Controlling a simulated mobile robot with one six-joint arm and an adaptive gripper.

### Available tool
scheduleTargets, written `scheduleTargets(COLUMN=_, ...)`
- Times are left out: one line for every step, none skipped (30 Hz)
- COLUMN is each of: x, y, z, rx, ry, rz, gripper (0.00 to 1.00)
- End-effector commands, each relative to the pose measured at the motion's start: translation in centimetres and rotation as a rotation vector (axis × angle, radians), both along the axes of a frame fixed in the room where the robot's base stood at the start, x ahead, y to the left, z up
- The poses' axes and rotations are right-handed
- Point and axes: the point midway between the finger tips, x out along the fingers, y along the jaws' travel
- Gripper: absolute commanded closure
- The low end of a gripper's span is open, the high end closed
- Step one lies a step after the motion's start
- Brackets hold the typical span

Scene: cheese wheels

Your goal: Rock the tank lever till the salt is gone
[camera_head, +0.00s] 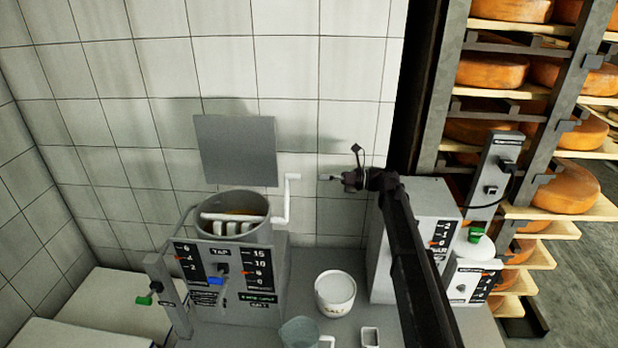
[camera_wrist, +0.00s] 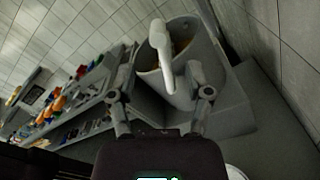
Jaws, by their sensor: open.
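The grey tank (camera_head: 232,272) stands on the counter at the left, its round pot (camera_head: 262,234) open at the top with white bars and something orange inside. The white cranked lever (camera_head: 287,200) rises at the pot's right side. My gripper (camera_head: 325,177) is open and empty, to the right of the lever's upper end and apart from it in the head view. In the wrist view the lever (camera_wrist: 164,45) appears ahead, between the spread fingers (camera_wrist: 163,95), with the pot behind it. Salt is not clearly visible; the panel's small print is unreadable.
A grey plate (camera_head: 235,150) stands behind the tank against the tiled wall. A white tub (camera_head: 335,293), a clear jug (camera_head: 299,332) and a small cup (camera_head: 370,337) stand in front. A second machine (camera_head: 428,235) is beside my arm; cheese racks (camera_head: 560,228) stand at right.

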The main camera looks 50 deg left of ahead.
Motion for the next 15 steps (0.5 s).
scheduleTargets(x=0.4, y=-0.5, z=0.0, rx=0.000, ry=0.000, rz=0.000, gripper=0.35)
scheduleTargets(x=0.6, y=-0.7, z=0.0, rx=0.000, ry=0.000, rz=0.000, gripper=0.35)
scheduleTargets(x=0.8, y=-0.9, z=0.0, rx=0.000, ry=0.000, rz=0.000, gripper=0.35)
scheduleTargets(x=1.0, y=-1.1, z=0.0, rx=0.000, ry=0.000, rz=-0.001, gripper=0.35)
scheduleTargets(x=1.1, y=-1.2, z=0.0, rx=0.000, ry=0.000, rz=-0.001, gripper=0.35)
scheduleTargets(x=1.2, y=-1.4, z=0.0, rx=0.000, ry=0.000, rz=-0.001, gripper=0.35)
scheduleTargets(x=1.3, y=-1.5, z=0.0, rx=0.000, ry=0.000, rz=-0.001, gripper=0.35)
scheduleTargets(x=1.4, y=-1.5, z=0.0, rx=0.001, ry=0.001, rz=-0.001, gripper=0.35)
scheduleTargets(x=1.4, y=-1.6, z=0.0, rx=0.000, ry=0.000, rz=0.000, gripper=0.35)
scheduleTargets(x=1.4, y=-1.6, z=0.0, rx=0.000, ry=0.000, rz=0.000, gripper=0.35)
scheduleTargets(x=1.4, y=-1.6, z=0.0, rx=0.000, ry=0.000, rz=0.000, gripper=0.35)
scheduleTargets(x=1.4, y=-1.6, z=0.0, rx=0.000, ry=0.000, rz=0.000, gripper=0.35)
scheduleTargets(x=1.4, y=-1.6, z=0.0, rx=0.000, ry=0.000, rz=0.000, gripper=0.35)
scheduleTargets(x=1.4, y=-1.6, z=0.0, rx=0.000, ry=0.000, rz=0.000, gripper=0.35)
scheduleTargets(x=1.4, y=-1.6, z=0.0, rx=0.000, ry=0.000, rz=0.000, gripper=0.35)
